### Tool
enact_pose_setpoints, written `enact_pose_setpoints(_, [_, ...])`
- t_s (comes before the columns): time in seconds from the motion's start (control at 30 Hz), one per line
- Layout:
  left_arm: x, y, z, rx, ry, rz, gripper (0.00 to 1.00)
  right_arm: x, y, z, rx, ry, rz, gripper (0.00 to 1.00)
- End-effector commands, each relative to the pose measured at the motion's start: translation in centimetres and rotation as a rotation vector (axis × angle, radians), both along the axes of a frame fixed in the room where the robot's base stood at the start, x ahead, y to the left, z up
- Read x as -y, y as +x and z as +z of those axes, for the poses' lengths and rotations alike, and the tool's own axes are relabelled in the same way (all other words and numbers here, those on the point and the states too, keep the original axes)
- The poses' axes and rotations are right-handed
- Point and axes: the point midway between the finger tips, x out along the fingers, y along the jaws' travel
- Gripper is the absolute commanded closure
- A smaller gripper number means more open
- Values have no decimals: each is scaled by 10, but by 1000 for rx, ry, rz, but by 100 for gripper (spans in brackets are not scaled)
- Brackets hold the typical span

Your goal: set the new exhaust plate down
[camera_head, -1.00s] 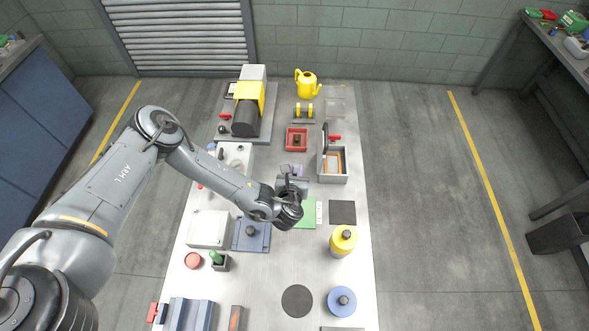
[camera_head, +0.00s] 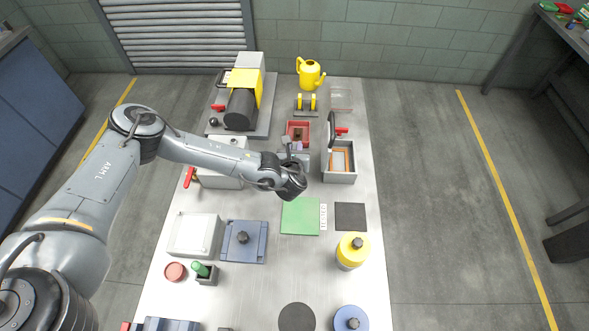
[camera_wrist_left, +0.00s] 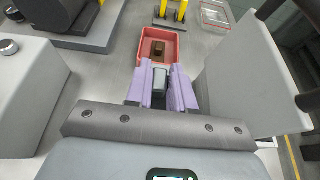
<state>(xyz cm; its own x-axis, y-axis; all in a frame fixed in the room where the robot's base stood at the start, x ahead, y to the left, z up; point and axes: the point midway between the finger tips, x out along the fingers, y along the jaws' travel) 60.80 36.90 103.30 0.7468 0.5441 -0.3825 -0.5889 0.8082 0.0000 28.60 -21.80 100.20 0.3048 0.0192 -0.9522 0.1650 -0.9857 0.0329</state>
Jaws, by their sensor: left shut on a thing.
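My left gripper (camera_head: 297,150) is over the middle of the bench, just in front of the red tray (camera_head: 298,132). In the left wrist view its purple fingers (camera_wrist_left: 161,90) are closed around a small grey block-shaped piece (camera_wrist_left: 159,82). This may be the grip of the exhaust plate, but no plate shape can be made out. The red tray (camera_wrist_left: 158,48) lies beyond the fingertips with a brown block (camera_wrist_left: 157,50) in it. In the head view my wrist hides most of what I hold. My right gripper is not seen.
An open grey box (camera_head: 339,176) with its lid raised stands close on the right, a pale housing (camera_head: 221,168) on the left. A green mat (camera_head: 300,217) and a black square (camera_head: 350,216) lie bare in front. The pump (camera_head: 242,105) and yellow can (camera_head: 310,73) are behind.

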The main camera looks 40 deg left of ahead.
Motion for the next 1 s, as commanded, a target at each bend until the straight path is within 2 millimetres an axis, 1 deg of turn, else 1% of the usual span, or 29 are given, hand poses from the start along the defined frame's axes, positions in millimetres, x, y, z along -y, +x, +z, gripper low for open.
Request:
enact_pose_setpoints(0.17, [0, 0, -4, -1, 0, 0, 100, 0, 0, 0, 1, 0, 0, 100])
enact_pose_setpoints(0.43, [0, 0, -40, -3, 2, 0, 100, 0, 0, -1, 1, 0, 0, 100])
enact_pose_setpoints(0.67, [0, 0, -56, -1, 0, 0, 100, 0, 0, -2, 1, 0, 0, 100])
enact_pose_setpoints(0.83, [0, 0, -79, -2, 2, -1, 100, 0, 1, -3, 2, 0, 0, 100])
enact_pose_setpoints(1.0, [0, 0, -94, 0, 0, 0, 100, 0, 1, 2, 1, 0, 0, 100])
